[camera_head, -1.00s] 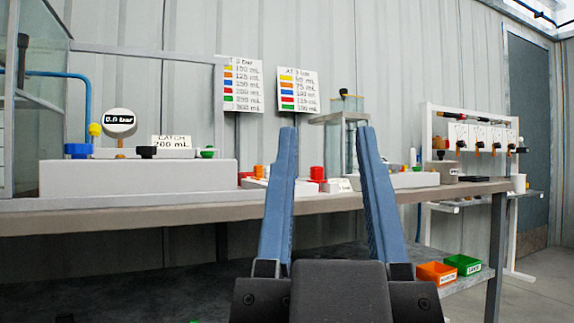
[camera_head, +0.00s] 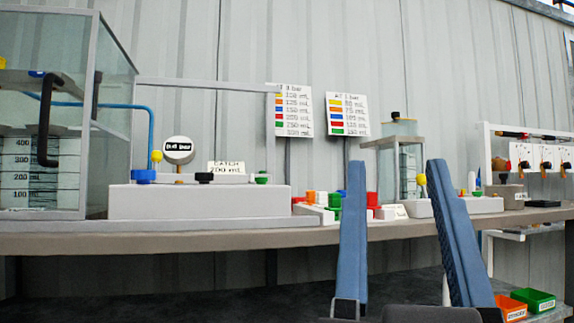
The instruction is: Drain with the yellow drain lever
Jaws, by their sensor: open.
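A yellow knob (camera_head: 157,156) stands above a blue knob (camera_head: 144,176) on the left end of the white pump block (camera_head: 200,202). A second yellow knob (camera_head: 421,180) shows beside the smaller tank at the right. I cannot tell from a label which is the drain lever. My gripper (camera_head: 396,165) has two blue fingers, spread apart with nothing between them. It is in the front right of the view, well to the right of the left yellow knob. It hides part of the right-hand equipment.
The bench (camera_head: 170,241) runs across the view. A large glass tank (camera_head: 70,120) with a volume scale stands at the left. A round gauge (camera_head: 179,150) and a "LATCH 200 mL" card (camera_head: 226,167) are by the block. A smaller tank (camera_head: 400,160) stands at the right.

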